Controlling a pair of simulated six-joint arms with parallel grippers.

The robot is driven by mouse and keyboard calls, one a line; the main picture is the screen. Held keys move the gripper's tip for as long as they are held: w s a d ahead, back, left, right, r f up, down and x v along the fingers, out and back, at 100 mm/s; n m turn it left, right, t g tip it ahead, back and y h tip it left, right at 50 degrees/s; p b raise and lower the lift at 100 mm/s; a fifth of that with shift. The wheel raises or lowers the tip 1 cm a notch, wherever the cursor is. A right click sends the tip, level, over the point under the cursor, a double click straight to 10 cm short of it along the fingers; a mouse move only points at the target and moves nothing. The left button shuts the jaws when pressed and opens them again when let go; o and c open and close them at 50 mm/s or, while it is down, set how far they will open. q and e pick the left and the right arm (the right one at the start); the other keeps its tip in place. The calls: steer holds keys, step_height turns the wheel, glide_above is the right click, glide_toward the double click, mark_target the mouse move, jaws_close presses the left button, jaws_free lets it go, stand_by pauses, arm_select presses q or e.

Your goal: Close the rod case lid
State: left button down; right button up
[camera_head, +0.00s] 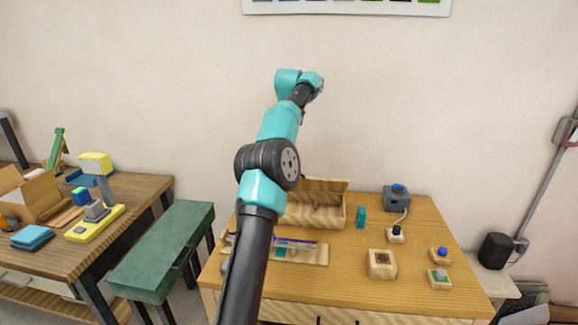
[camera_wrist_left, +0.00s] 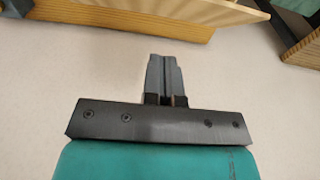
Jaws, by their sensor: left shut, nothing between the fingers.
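The rod case (camera_head: 326,219) is a light wooden box at the back of the wooden table, partly hidden behind my left arm. Its lid (camera_head: 328,185) shows raised at the back edge, so the case stands open. My left arm rises across the middle of the head view, with its hand high above the case in front of the wall. The left gripper (camera_wrist_left: 164,75) is shut and empty in the left wrist view, apart from anything. Its fingers are hard to make out in the head view. My right gripper is in neither view.
A wooden holder (camera_head: 312,255) with purple and blue rods lies in front of the case. A teal piece (camera_head: 361,216), a grey box with a blue knob (camera_head: 396,197) and a block with a hole (camera_head: 381,264) stand to the right. A green bench (camera_head: 165,250) is at left.

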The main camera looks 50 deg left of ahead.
arm_select(q)
steer(key=f, duration=0.9)
steer(key=shift+w+a+f, duration=0.15)
steer(key=shift+w+a, duration=0.2)
steer(key=shift+s+d+f, duration=0.4)
steer(key=shift+s+f, duration=0.05)
steer(key=shift+f, duration=0.25)
steer(key=shift+s+d+f, duration=0.35)
steer(key=shift+s+f, duration=0.1)
steer(key=shift+f, duration=0.25)
steer(key=shift+d+f, duration=0.1)
steer(key=shift+d, duration=0.1)
